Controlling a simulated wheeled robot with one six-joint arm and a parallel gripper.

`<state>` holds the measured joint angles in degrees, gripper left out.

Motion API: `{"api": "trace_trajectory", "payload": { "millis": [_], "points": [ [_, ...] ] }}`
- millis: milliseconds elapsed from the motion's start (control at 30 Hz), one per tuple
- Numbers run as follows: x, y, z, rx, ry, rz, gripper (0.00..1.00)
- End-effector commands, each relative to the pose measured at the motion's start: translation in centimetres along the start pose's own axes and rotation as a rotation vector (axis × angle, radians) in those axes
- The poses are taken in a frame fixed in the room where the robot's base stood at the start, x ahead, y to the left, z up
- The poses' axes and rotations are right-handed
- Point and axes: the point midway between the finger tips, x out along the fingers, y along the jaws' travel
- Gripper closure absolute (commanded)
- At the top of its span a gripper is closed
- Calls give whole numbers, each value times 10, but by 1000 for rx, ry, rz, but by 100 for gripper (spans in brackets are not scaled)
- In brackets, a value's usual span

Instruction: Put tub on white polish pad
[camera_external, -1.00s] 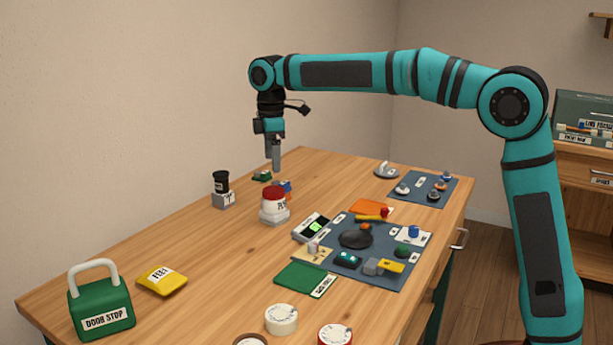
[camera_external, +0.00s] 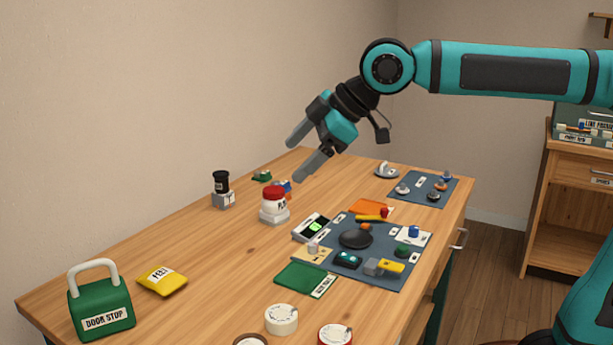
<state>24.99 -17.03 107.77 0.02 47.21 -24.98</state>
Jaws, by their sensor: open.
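A white tub with a red lid (camera_external: 274,195) stands upright on a pale grey block near the middle of the table; it looks like the tub. A small white pad (camera_external: 420,240) lies at the right side of the dark blue mat, with a blue object on it. It appears to be the white polish pad, but its label is too small to read. My gripper (camera_external: 301,157) is open and empty. It is tilted, its fingers pointing down and left, in the air above and slightly right of the tub.
The dark blue mat (camera_external: 372,279) holds several small objects. A black jar (camera_external: 221,182) stands on a grey block to the left. A green door stop (camera_external: 101,305), yellow pouch (camera_external: 162,281) and green pad (camera_external: 300,279) lie nearer. The left-middle tabletop is clear.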

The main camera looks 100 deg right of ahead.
Motion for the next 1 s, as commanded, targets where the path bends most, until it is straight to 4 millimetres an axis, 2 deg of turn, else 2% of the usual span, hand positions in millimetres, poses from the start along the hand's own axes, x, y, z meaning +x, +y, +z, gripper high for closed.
{"api": "trace_trajectory", "payload": {
  "millis": [33,200,367,600,800,1000],
  "points": [
    [-14,-17,2,1,46,0,18],
    [-54,-64,11,29,205,-3,18],
    [-90,-104,26,60,356,-26,18],
    [-140,-155,62,121,580,-93,18],
    [-174,-186,97,175,744,-169,18],
    [-190,-200,118,209,830,-219,18]
  ]
}}
